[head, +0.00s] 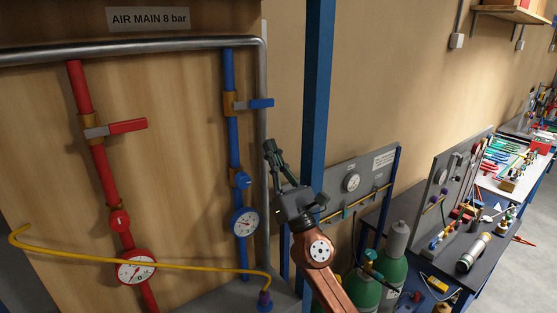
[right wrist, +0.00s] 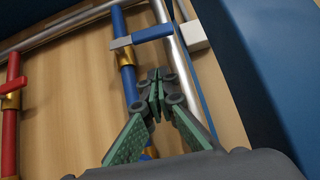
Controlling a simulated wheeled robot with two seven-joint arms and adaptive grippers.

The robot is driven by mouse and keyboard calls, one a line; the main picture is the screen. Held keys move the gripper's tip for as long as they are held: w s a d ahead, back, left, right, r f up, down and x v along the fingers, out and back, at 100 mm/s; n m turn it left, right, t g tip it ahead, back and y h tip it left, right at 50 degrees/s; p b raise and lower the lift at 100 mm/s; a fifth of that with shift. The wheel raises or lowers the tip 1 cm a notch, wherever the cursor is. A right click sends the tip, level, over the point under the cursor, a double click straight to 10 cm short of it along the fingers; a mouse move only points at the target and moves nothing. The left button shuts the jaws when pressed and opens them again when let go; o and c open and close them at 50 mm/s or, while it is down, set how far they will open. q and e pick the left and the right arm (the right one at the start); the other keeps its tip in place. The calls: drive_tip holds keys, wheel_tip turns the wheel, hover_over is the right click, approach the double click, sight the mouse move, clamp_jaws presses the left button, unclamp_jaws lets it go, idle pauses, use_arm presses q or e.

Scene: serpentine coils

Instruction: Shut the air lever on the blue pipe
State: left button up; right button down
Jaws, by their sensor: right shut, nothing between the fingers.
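The blue pipe (head: 233,135) runs down the wooden panel from the grey main. Its blue air lever (head: 261,104) sits on a brass valve body (head: 231,104) and points right, across the pipe. In the right wrist view the lever (right wrist: 153,33) lies ahead of and above the fingertips. My right gripper (head: 270,148) is shut and empty, below and slightly right of the lever in the head view, apart from it. It also shows in the right wrist view (right wrist: 155,78). My left gripper is in neither view.
A red pipe (head: 102,175) with a red lever (head: 127,127) stands to the left. A grey vertical pipe (head: 263,160) and a blue post (head: 316,100) stand close to my right gripper. A yellow hose (head: 190,267) crosses low. Green cylinders (head: 392,272) stand at right.

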sight(265, 107)
drive_tip(key=r+p, duration=0.1)
drive_tip(key=r, duration=0.1)
drive_tip(key=w+r+p, duration=0.1)
drive_tip(key=r, duration=0.1)
drive_tip(key=w+r+p, duration=0.1)
drive_tip(key=r, duration=0.1)
drive_tip(key=shift+w+a+r, duration=0.15)
drive_tip(key=shift+a+r, duration=0.15)
drive_tip(key=shift+a, duration=0.1)
drive_tip(key=shift+w+r+p, duration=0.15)
drive_tip(key=shift+r+p, duration=0.4)
drive_tip(key=shift+r, duration=0.25)
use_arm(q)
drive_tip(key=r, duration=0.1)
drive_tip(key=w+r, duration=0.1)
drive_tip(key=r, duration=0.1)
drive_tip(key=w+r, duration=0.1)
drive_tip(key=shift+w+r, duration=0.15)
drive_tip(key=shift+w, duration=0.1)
use_arm(e)
drive_tip(key=shift+d, duration=0.1)
